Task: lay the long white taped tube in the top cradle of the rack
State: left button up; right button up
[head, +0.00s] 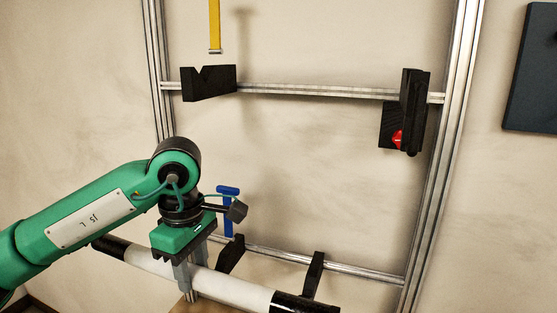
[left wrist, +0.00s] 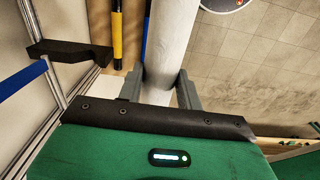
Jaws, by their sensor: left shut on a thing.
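The long white tube (head: 235,288) with black taped ends lies slanted across the bottom of the head view. My left gripper (head: 190,276) is shut around its white middle, coming from above; in the left wrist view the tube (left wrist: 168,45) passes between the two grey fingers (left wrist: 165,92). The rack (head: 162,95) is a silver frame. Its top rail carries a black notched cradle block (head: 208,84) at left and a black block (head: 412,95) at right. The tube is well below them, near the lower rail. I cannot tell whether it touches the lower brackets. My right gripper is out of view.
Black lower brackets (head: 314,274) stand out from the lower rail. A red part (head: 397,140) sits on the top right block. A yellow strip (head: 214,25) hangs above, and a blue piece (head: 228,215) is behind my wrist. The space between the rails is mostly open.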

aim_at(196, 276)
pick_arm(q)
jog(key=f+m, duration=0.1)
jog(key=w+f+m, duration=0.1)
jog(key=f, duration=0.1)
jog(key=shift+w+a+f, duration=0.1)
jog(key=shift+w, duration=0.1)
jog(key=a+f+m, duration=0.3)
jog(key=f+m, duration=0.3)
jog(key=f, duration=0.1)
jog(key=s+a+f+m, duration=0.1)
jog(key=a+f+m, duration=0.2)
jog(key=f+m, duration=0.2)
jog(key=shift+f+m, duration=0.4)
jog(key=shift+f, duration=0.9)
